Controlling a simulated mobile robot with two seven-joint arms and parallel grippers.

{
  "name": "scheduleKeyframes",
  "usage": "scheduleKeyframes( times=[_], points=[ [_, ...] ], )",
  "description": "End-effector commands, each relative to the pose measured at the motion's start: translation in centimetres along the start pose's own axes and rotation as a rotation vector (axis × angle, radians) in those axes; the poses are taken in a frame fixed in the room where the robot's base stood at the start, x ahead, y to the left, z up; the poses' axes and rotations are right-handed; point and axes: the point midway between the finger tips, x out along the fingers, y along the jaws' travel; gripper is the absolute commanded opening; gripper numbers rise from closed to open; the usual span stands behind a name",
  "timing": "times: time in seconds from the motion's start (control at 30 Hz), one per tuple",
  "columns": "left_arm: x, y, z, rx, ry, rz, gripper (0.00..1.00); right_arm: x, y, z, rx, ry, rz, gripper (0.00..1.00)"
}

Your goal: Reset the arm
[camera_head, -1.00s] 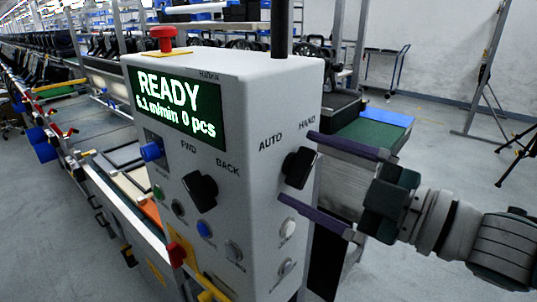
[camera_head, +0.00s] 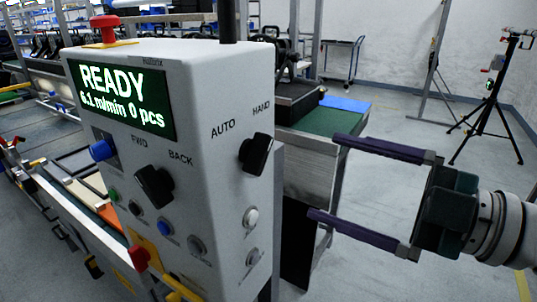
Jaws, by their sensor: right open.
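My right gripper (camera_head: 325,177) comes in from the right, with its two purple fingers spread wide and nothing between them. Its fingertips are to the right of the grey control box (camera_head: 215,85) and look apart from it. The black AUTO/HAND switch (camera_head: 256,154) on the box's front is left of the upper finger. A second black switch, FWD/BACK (camera_head: 154,187), sits further left. The screen (camera_head: 121,96) reads READY, 6.1 m/min, 0 pcs. My left gripper is not in view.
A red mushroom button (camera_head: 104,27) tops the box. Several small buttons, including a white one (camera_head: 250,217), are on its front. A green-topped conveyor (camera_head: 335,121) stands behind the gripper. A black tripod (camera_head: 490,105) stands at the back right. Open floor lies on the right.

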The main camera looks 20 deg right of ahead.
Motion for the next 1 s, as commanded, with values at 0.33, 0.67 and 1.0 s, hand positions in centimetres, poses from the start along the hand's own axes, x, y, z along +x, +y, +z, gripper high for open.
scheduleKeyframes(
  times=[0.33, 0.67, 1.0],
  points=[
    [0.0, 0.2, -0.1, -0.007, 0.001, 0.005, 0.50, 0.0, 0.0, 0.0, 0.000, 0.000, 0.000, 1.00],
    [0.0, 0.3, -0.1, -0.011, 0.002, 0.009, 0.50, 1.1, -2.4, 1.7, 0.218, -0.312, 0.062, 1.00],
    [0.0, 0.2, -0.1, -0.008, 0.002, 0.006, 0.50, -5.5, -9.6, 1.9, 0.707, -0.973, 0.026, 1.00]
  ],
)
